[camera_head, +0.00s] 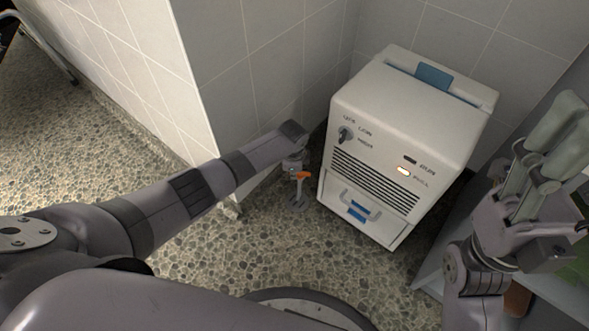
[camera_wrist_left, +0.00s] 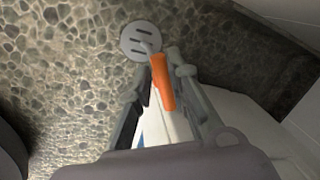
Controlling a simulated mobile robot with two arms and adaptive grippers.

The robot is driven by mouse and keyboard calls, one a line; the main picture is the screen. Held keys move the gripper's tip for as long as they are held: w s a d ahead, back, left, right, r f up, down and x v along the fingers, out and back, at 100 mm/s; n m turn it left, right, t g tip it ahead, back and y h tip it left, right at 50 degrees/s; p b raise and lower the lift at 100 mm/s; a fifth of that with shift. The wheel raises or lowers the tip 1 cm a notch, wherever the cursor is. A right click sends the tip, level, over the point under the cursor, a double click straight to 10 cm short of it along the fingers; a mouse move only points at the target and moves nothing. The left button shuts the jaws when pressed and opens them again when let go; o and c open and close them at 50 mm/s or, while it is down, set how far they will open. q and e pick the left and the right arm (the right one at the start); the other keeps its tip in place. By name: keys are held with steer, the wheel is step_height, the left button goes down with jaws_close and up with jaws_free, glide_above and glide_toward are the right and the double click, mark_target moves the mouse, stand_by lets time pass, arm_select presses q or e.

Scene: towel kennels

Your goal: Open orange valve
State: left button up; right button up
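The orange valve handle (camera_head: 303,175) sits low above the floor, between the tiled wall corner and the white machine. In the left wrist view the orange handle (camera_wrist_left: 162,82) lies between my left gripper's two fingers, with a round grey slotted floor disc beyond it. My left gripper (camera_head: 299,165) reaches down at the valve from the left, and its fingers (camera_wrist_left: 160,68) look closed on the handle's sides. The contact is small and partly hidden. My right gripper (camera_head: 545,145) is raised at the right, away from the valve, with no object visible in it.
The white machine (camera_head: 392,135), with a knob, vents and a lower drawer (camera_head: 358,210), stands just right of the valve. The tiled wall corner (camera_head: 225,100) is close on the left. Pebbled floor (camera_head: 200,255) is open in front.

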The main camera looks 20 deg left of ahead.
arm_select(q)
steer(key=o, duration=0.3)
steer(key=r, duration=0.4)
steer(key=s+r, duration=0.1)
steer(key=r, duration=0.3)
steer(key=s+r, duration=0.1)
steer(key=r, duration=0.2)
steer(key=shift+s+d+r, duration=0.15)
steer(key=shift+d+r, duration=0.1)
steer(key=shift+r, duration=0.15)
